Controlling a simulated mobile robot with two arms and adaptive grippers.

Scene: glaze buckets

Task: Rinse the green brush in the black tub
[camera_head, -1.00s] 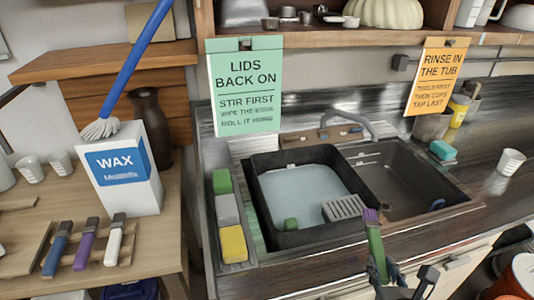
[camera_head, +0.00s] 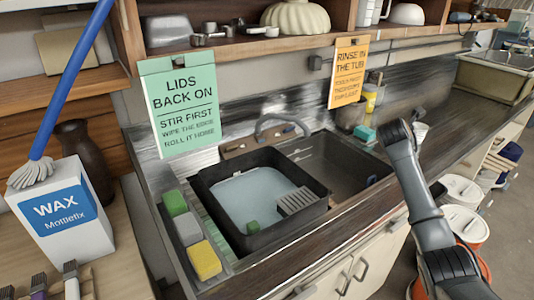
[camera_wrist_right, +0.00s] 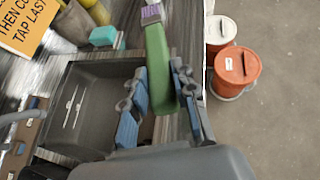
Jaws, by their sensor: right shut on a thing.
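The black tub (camera_head: 288,228) stands in the left part of the sink in the head view. It holds pale blue water, with a grey slotted rack at its right side and a small green block in the water. The green brush (camera_wrist_right: 158,55) shows in the right wrist view, with a green handle and purplish bristles at the top of the picture. My right gripper (camera_wrist_right: 163,88) is shut on its handle, and the brush is beside the empty sink basin, apart from the tub. In the head view my right arm shows, but the brush is not visible. My left gripper is out of view.
The empty dark basin (camera_head: 345,165) lies right of the tub, with a faucet (camera_head: 282,122) behind. Green, grey and yellow sponges (camera_head: 188,230) line the tub's left. A wax box (camera_head: 62,210) stands at left. Lidded buckets (camera_wrist_right: 236,66) stand on the floor at right.

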